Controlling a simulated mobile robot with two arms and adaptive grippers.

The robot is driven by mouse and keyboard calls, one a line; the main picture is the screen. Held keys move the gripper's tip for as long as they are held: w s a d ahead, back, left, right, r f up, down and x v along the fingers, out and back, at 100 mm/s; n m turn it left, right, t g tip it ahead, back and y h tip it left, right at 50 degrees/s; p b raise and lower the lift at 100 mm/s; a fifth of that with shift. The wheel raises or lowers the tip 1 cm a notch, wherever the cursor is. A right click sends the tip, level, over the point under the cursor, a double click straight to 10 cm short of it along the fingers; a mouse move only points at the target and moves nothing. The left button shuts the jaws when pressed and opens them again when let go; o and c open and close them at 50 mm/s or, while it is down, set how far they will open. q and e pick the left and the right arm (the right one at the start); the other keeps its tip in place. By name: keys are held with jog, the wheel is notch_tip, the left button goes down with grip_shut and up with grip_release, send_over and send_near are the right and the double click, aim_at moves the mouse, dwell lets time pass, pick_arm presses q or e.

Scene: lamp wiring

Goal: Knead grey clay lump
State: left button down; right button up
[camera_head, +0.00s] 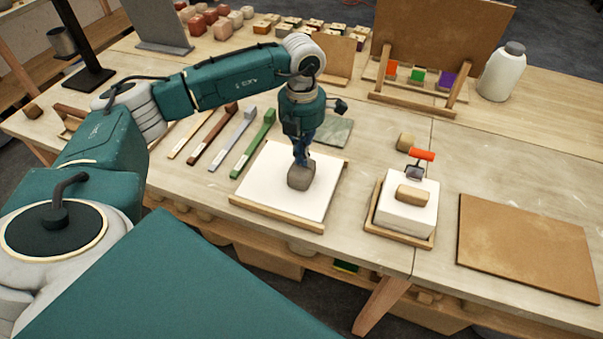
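A grey-brown clay lump (301,174) is on the white board (270,190), which has a wooden front edge. My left gripper (301,158) points down from above and its fingertips meet the top of the lump. The fingers look close together, but whether they are shut, or grip the lump, is too small to tell. My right gripper does not show in the head view.
Several long tools (255,144) lie left of the board. A white block in a wooden tray (399,237) with an orange-handled tool stands to the right. A brown board (528,245) lies further right. A white bottle (501,72) and an upright panel (440,45) stand behind.

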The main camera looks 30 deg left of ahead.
pick_arm(q)
jog(key=shift+s+f+b, duration=0.1)
jog(key=shift+f+b, duration=0.6)
jog(key=shift+f, duration=0.25)
jog(key=shift+s, duration=0.1)
jog(key=shift+r, duration=0.25)
jog(key=shift+w+r+p, duration=0.2)
jog(key=shift+r+p, duration=0.4)
jog(key=shift+p, duration=0.05)
jog(key=shift+r, duration=0.3)
